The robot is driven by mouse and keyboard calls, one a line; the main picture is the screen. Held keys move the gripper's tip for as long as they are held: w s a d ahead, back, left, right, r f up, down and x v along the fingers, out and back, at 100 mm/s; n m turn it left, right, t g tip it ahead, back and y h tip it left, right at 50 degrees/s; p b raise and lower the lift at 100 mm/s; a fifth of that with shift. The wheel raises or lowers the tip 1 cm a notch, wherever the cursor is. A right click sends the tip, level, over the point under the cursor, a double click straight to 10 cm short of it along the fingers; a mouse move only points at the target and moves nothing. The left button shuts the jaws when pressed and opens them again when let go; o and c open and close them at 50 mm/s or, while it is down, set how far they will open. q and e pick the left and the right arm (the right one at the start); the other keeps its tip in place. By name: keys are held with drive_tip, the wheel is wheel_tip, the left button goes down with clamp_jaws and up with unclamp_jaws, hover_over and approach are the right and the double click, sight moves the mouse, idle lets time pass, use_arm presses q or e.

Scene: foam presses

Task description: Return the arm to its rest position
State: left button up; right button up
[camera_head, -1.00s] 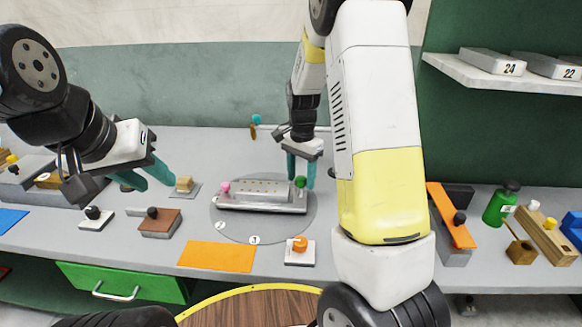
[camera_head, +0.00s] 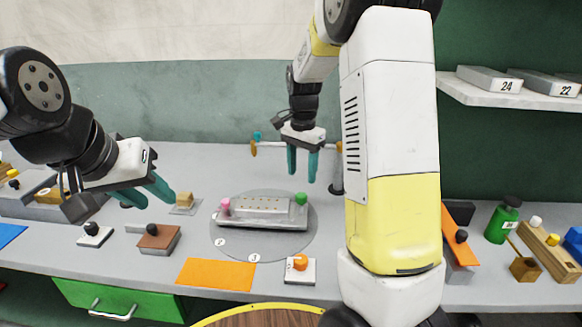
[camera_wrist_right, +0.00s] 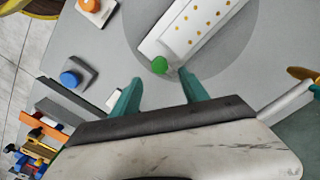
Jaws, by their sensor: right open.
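My right gripper (camera_head: 303,164) is open and empty, raised above the far right of the grey disc on the bench. In the right wrist view its teal fingers (camera_wrist_right: 160,95) stand apart, and the green knob of the metal plate shows beyond them. The plate (camera_head: 262,210), with rows of small dots, a pink knob (camera_head: 225,205) at its left end and a green knob (camera_head: 301,198) at its right end, lies on the disc (camera_head: 240,246). My left gripper (camera_head: 167,190) is at the left above the bench, its teal fingers apart with nothing seen between them.
An orange mat (camera_head: 215,274), an orange-button block (camera_head: 300,268) and a brown block (camera_head: 158,238) lie along the front. A bar with a post (camera_head: 337,180) stands behind the right gripper. A green bottle (camera_head: 502,220) and wooden blocks stand right. A shelf (camera_head: 510,97) hangs above them.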

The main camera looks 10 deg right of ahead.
drive_tip(key=s+a+r+n+t+y, duration=0.1)
drive_tip(key=s+r+n+t, duration=0.2)
drive_tip(key=s, duration=0.8)
drive_tip(key=s+a+r+n+t+y, duration=0.1)
drive_tip(key=s+r+n+t, duration=0.2)
drive_tip(key=s+r+n, duration=0.4)
drive_tip(key=s+r, duration=0.2)
drive_tip(key=s, duration=0.3)
drive_tip(key=shift+s+a+n, duration=0.15)
drive_tip(key=shift+a+n, duration=0.15)
drive_tip(key=shift+n, duration=0.1)
